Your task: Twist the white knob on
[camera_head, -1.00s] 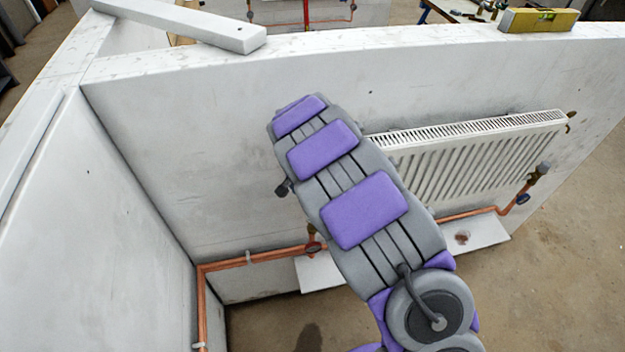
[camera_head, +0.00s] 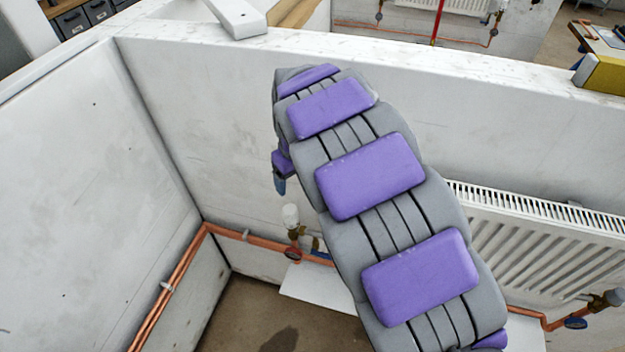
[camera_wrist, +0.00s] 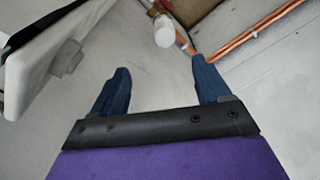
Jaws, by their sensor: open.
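The white knob (camera_head: 291,216) stands on a brass valve (camera_head: 294,236) on the copper pipe, low near the wall corner, left of the radiator in the head view. In the wrist view the white knob (camera_wrist: 164,34) lies just beyond my fingertips, near the middle. My gripper (camera_wrist: 161,70) is open and empty, with its two blue fingers apart and not touching the knob. In the head view my arm hides most of my gripper; a blue fingertip (camera_head: 281,186) shows at the arm's left edge, above the knob.
The white radiator (camera_head: 550,245) hangs on the wall to the right, partly behind my arm. Copper pipes (camera_head: 180,270) run along the corner. A white board (camera_head: 315,285) lies low under the valve. A yellow level (camera_head: 605,74) sits on the wall top.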

